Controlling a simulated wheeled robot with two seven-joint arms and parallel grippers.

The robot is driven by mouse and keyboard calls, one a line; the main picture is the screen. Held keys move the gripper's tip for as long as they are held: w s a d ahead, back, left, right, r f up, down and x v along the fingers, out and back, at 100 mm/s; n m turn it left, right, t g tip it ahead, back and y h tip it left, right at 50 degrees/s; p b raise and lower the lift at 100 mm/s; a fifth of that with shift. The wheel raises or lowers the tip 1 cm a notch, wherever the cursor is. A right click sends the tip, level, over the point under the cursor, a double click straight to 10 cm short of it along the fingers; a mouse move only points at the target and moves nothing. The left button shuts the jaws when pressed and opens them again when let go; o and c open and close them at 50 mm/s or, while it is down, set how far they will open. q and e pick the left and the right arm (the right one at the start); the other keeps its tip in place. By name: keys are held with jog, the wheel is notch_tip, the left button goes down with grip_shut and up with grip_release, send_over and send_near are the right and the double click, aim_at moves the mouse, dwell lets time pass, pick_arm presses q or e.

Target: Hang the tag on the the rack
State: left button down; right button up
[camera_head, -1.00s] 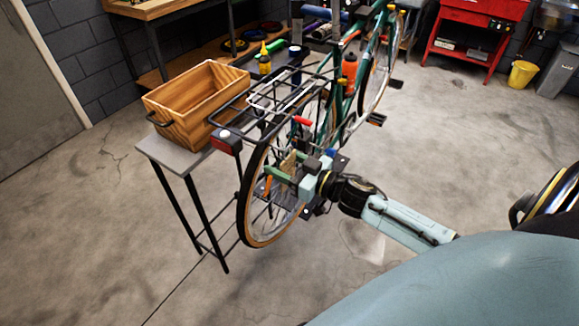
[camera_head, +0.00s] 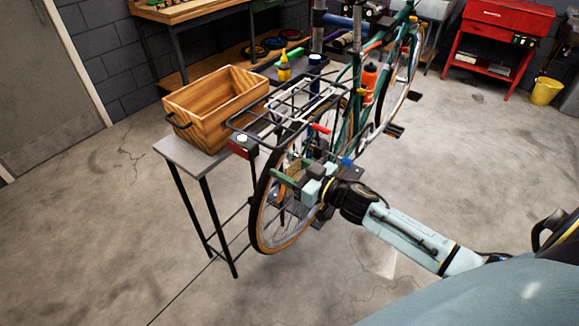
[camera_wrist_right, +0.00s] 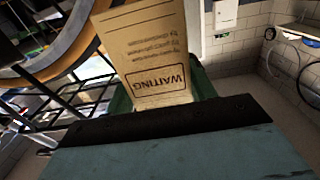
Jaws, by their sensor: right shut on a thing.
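The tag (camera_wrist_right: 157,52) is a tan card printed "WAITING", upside down in the right wrist view. My right gripper (camera_head: 293,174) is shut on it; a green finger shows behind the card in the wrist view. In the head view the gripper is beside the rear wheel, below the rack, and the tag is too small to make out clearly. The tag is apart from the rack bars there. My left gripper is out of view.
A wooden crate (camera_head: 212,128) stands on a grey side table (camera_head: 183,152) left of the rack. A red rear light (camera_head: 241,147) is at the rack's end. The rear wheel (camera_head: 262,215) is close to my right gripper.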

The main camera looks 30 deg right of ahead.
jog(key=o, duration=1)
jog(key=shift+o, duration=0.2)
jog(key=v, duration=1.3)
jog(key=shift+s, duration=0.2)
jog(key=shift+d+f, duration=0.1)
jog(key=shift+d, duration=0.05)
